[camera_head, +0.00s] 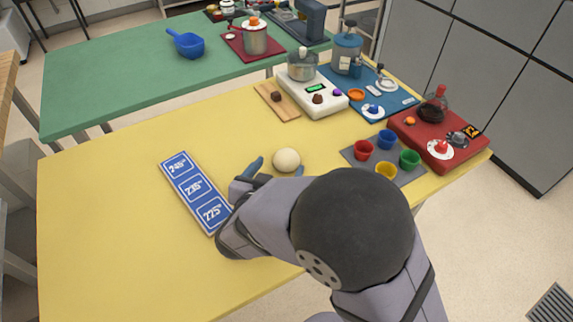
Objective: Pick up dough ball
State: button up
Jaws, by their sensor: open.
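A pale cream dough ball (286,160) rests on the yellow table, near its middle. My gripper (277,170) is open, with one blue fingertip to the left of the ball and the other to its right, low by its near side. Whether the fingers touch the ball cannot be told. My wrist and dark arm joint hide most of the gripper's body and the table just in front of it.
A blue card with temperature labels (189,188) lies left of my gripper. A grey tray (408,176) with several coloured cups is to the right. A white scale (330,108), wooden board (285,110) and red station (462,152) stand behind. The yellow table's left side (100,220) is clear.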

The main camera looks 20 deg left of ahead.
aim_at(284, 162)
jog(key=shift+x, duration=3.65)
jog(key=shift+d, duration=0.1)
jog(key=shift+c, duration=0.6)
jog(key=c, duration=1)
